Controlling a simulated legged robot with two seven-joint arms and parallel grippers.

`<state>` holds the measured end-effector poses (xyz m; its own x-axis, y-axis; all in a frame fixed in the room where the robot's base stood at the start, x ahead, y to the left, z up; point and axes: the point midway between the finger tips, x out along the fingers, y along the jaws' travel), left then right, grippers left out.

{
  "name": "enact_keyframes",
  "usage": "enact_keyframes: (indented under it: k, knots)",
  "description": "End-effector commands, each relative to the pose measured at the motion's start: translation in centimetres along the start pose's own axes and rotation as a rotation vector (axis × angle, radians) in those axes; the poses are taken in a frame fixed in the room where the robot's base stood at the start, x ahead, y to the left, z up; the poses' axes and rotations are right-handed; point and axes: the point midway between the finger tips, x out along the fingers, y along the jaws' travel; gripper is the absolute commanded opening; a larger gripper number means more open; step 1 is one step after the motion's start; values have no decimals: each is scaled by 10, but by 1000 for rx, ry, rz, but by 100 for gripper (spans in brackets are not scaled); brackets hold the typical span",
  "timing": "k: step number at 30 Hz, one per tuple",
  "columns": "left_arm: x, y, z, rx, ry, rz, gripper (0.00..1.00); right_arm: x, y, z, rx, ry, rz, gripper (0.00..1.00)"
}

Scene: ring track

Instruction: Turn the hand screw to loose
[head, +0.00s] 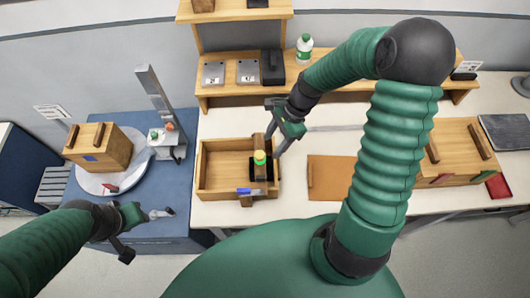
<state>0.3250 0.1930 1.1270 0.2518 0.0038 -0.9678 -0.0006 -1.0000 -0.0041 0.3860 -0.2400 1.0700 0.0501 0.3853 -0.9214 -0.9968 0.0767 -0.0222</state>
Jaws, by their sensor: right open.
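A grey metal stand (160,110) with a tall slanted post is on the blue table at left. It carries a small orange-red knob (169,127) and a green-and-white part; I cannot tell for sure whether this knob is the hand screw. My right gripper (283,137) is open, above the back right corner of a wooden tray (203,180), close to a brown block (259,141) there. A black piece with a yellow-green top (260,157) sits in the tray. My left gripper (134,232) is over the blue table's front, near a small silver object (160,213); its jaws are unclear.
A wooden box (98,148) stands on a pale round plate at left. A wooden shelf (225,93) holds grey boxes and a white-green bottle (304,47). A brown board (335,172) lies right of the tray. Another wooden box (452,152) is at right.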

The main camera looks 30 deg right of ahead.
Motion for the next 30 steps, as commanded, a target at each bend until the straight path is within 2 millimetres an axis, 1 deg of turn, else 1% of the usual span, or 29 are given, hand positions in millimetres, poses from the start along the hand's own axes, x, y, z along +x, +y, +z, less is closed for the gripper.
enact_keyframes:
  k: [1, 3, 6, 9, 13, 20, 23, 30]
  knots:
    - [-2, 0, -1, 0, 0, 0, 36, 15, 0, 1, -2, -4, 7, 55]
    - [-3, 0, -2, -1, 1, 0, 36, 33, -1, 1, -3, -4, 8, 55]
    - [-5, 0, -2, -1, 1, 0, 36, 55, -1, 0, -3, -4, 5, 55]
    - [-6, 0, -3, -1, 1, 0, 36, 70, 0, -1, -4, -3, 3, 55]
    - [-7, 0, -3, -1, 1, 0, 36, 78, 2, -2, -4, -2, -3, 55]
    - [-6, 0, -2, 0, 1, 0, 36, 81, 0, -2, -4, 0, -1, 55]
    - [-6, 0, -2, 0, 1, 0, 36, 82, -1, 0, -5, 2, 0, 44]
    - [-6, 0, -3, -1, 1, 0, 36, 80, -1, -1, -5, 1, -4, 13]
